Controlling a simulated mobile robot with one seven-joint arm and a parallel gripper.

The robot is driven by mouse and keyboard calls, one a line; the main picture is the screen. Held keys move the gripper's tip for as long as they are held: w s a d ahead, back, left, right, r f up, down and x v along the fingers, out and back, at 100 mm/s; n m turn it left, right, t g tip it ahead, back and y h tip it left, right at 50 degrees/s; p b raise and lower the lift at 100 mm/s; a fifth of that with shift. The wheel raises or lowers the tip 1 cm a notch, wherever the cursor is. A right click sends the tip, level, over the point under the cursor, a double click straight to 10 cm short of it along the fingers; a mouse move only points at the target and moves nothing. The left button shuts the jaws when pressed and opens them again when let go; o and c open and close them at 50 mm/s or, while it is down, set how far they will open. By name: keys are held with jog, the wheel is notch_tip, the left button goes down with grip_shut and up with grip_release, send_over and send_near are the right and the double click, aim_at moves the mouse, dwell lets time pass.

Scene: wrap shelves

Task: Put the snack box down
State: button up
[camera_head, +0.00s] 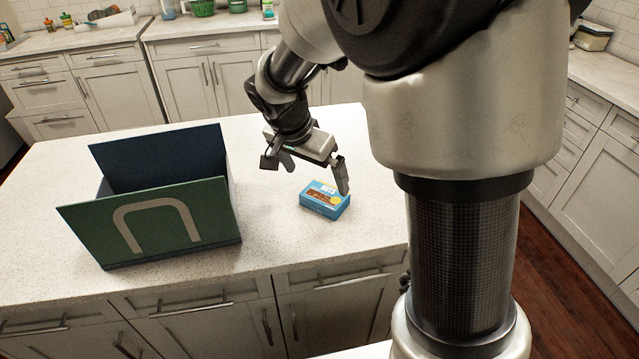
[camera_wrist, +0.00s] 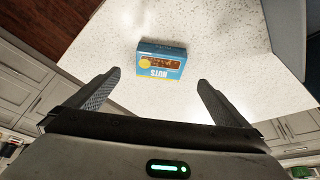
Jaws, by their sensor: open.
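The snack box (camera_head: 324,200) is a small blue carton with a brown and yellow front. It lies on the white speckled counter (camera_head: 285,245), right of the green box. In the wrist view the snack box (camera_wrist: 161,60) shows the word "NUTS" upside down and sits beyond the fingertips, between their lines. My gripper (camera_head: 308,172) is open and empty above the counter, close to the snack box. In the wrist view both fingers of my gripper (camera_wrist: 158,80) are spread wide, with nothing between them. The head view does not show clearly whether a finger touches the box.
A large open box (camera_head: 150,222) with green and dark blue flaps stands on the left of the counter. Bare counter surrounds the snack box. The counter's front edge lies below it. Cabinets (camera_head: 190,75) and a back worktop with several items line the wall.

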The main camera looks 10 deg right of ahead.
jog(key=s+d+r+n+t+y, duration=0.1)
jog(key=s+r+n, duration=0.3)
jog(key=s, duration=0.7)
jog(key=s+d+r+n+t+y, duration=0.1)
jog(key=s+r+n+y, duration=0.1)
jog(key=s+r+n, duration=0.3)
jog(key=shift+s+d+r, duration=0.35)
jog(key=shift+s+r, duration=1.2)
jog(key=shift+s, duration=1.6)
